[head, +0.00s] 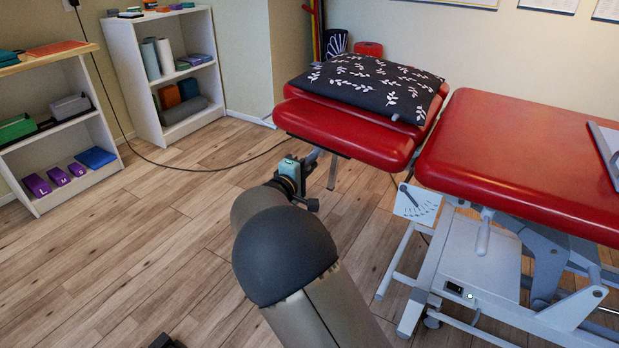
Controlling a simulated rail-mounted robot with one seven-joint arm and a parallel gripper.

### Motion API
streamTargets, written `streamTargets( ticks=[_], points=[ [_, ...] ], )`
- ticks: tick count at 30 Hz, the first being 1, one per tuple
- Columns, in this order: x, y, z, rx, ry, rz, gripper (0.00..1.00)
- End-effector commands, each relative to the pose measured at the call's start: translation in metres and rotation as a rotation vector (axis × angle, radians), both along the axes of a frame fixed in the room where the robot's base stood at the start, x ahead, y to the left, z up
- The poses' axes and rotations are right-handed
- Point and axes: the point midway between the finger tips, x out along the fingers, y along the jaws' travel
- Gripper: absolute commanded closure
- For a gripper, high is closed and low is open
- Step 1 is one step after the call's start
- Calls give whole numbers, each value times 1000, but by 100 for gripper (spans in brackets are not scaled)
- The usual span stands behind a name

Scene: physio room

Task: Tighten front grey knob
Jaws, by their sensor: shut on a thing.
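The red treatment table (535,150) stands on the right, with its separate red head section (345,135) towards the middle. My arm reaches away from me, and my gripper (306,164) is at the near left underside of the head section, beside its grey support. The gripper is small here and partly hidden by my wrist. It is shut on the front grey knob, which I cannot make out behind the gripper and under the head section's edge.
A dark leaf-patterned pillow (368,88) lies on the head section. A white angle plate (416,204) hangs at the main table's near corner, above the white frame (468,262). White shelves (165,75) stand at the back left. A black cable (185,167) crosses the open wooden floor.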

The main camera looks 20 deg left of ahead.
Motion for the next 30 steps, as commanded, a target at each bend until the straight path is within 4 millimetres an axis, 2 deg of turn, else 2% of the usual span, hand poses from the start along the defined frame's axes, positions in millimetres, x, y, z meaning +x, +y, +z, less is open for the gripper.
streamTargets(
  ticks=[9,25,26,27,30],
  points=[
    [0,5,1,113,-33,11,100],
    [0,6,5,131,-38,13,100],
    [0,6,5,131,-38,13,80],
    [0,6,5,131,-38,13,69],
    [0,4,3,129,-36,10,66]
  ],
)
